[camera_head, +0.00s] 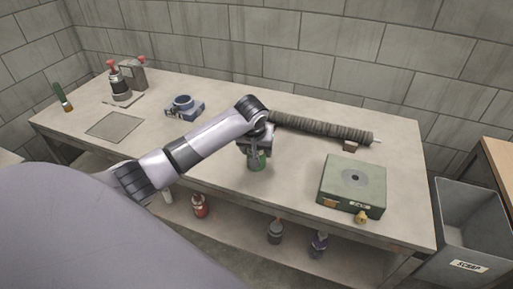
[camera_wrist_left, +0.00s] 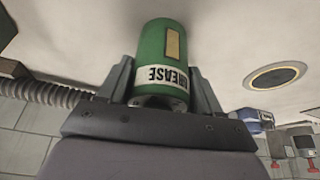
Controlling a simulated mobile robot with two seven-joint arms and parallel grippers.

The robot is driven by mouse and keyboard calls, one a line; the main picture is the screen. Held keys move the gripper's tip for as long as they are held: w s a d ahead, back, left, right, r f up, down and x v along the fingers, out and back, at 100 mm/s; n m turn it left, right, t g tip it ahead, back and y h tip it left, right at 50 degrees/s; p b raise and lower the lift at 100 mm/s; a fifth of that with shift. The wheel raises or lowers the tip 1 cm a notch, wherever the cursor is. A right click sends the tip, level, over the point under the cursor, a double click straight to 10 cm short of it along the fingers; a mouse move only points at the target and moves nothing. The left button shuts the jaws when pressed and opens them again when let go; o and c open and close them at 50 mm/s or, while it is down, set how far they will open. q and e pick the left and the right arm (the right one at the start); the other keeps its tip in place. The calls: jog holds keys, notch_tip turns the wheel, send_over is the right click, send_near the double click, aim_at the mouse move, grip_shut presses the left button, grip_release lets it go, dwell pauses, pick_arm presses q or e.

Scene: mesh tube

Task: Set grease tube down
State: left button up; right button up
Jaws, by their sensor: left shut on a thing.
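The grease tube is a green cylinder (camera_head: 257,164) with a white label reading "GREASE", upside down in the left wrist view (camera_wrist_left: 160,50). My left gripper (camera_head: 257,151) is shut on it, with one finger on each side in the left wrist view (camera_wrist_left: 161,75). The tube is over the front middle of the workbench (camera_head: 225,155); I cannot tell whether it touches the top. A dark round mark with a yellowish ring (camera_wrist_left: 275,76) lies flat on the pale surface beside the tube. The arm may hide it in the head view. My right gripper is not in view.
A ribbed hose (camera_head: 320,127) lies behind the gripper. A green box (camera_head: 352,184) stands right, a blue clamp-like device (camera_head: 184,106) back left. A grey mat (camera_head: 114,126) lies far left. A scrap bin (camera_head: 468,232) stands off the right end. Bench top between tube and green box is clear.

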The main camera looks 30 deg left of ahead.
pick_arm(q)
jog(key=shift+f, duration=0.1)
jog(key=o, duration=1.2)
jog(key=shift+c, duration=0.2)
jog(key=v, duration=1.2)
